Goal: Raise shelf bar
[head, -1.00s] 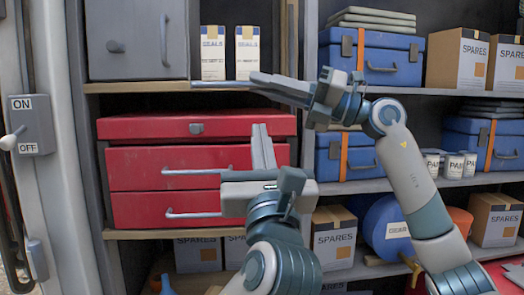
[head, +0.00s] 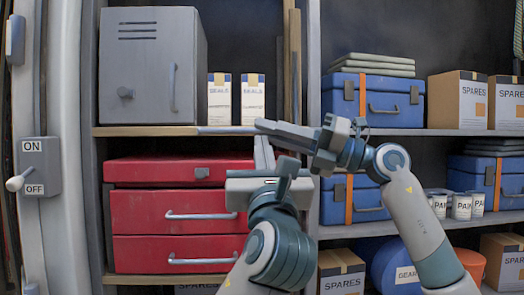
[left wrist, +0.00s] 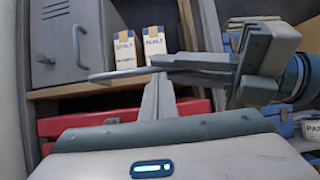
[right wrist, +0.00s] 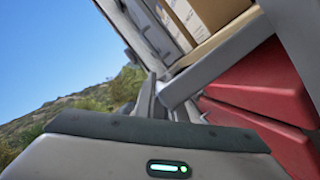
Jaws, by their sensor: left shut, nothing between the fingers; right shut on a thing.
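The shelf bar (head: 228,130) is a thin grey bar along the front edge of the upper left shelf, below two SEALS boxes. My right gripper (head: 264,126) is shut on it near its right side. The bar also shows in the left wrist view (left wrist: 125,72) and the right wrist view (right wrist: 222,68). My left gripper (head: 263,150) is shut and empty, fingers pointing up just below the right gripper's fingertips. In the left wrist view its fingers (left wrist: 157,98) stand close to the bar; I cannot tell whether they touch it.
A grey metal cabinet (head: 150,70) and the SEALS boxes (head: 220,98) stand on the shelf (head: 145,131). A red drawer chest (head: 165,215) fills the space below. Blue cases (head: 370,100) and SPARES boxes (head: 458,100) occupy the right shelves. An ON/OFF switch (head: 38,168) is at far left.

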